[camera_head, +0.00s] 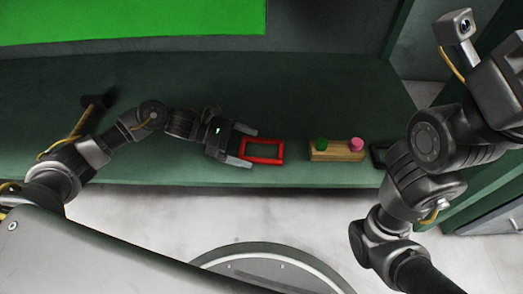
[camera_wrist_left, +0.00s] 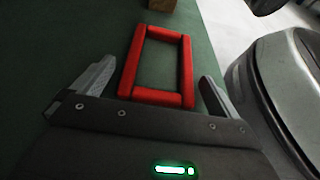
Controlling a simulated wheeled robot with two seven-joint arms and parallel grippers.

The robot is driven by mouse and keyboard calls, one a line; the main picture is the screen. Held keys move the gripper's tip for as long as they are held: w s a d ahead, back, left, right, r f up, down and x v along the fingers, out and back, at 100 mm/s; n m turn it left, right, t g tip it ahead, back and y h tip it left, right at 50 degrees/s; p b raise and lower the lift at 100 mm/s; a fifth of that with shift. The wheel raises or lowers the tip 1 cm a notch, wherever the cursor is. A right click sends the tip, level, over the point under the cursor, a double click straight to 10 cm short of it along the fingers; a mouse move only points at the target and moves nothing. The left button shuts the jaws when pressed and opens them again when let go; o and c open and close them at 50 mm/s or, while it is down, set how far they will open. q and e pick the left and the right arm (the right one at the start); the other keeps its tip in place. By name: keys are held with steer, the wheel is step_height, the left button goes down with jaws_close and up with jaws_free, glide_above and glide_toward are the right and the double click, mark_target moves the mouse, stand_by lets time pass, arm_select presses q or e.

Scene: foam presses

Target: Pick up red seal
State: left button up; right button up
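The red seal (camera_head: 263,159) is a red rectangular frame lying flat on the green bench, near its front edge. It also shows in the left wrist view (camera_wrist_left: 187,70). My left gripper (camera_head: 246,146) is open at the left end of the seal. In the left wrist view its two fingers (camera_wrist_left: 158,82) stand on either side of the seal's near end, with a gap on both sides. My right arm is at the right of the head view, and its gripper (camera_head: 457,27) is raised, with its fingers not clearly visible.
A wooden block (camera_head: 337,151) with a green and a pink knob stands right of the seal. A dark frame-like object (camera_head: 379,155) lies further right, partly hidden by my right arm. The green bench (camera_head: 310,95) is clear behind the seal.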

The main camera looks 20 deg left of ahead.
arm_select(q)
steer(key=c, duration=0.8)
steer(key=shift+r, duration=0.1)
steer(key=shift+c, duration=0.2)
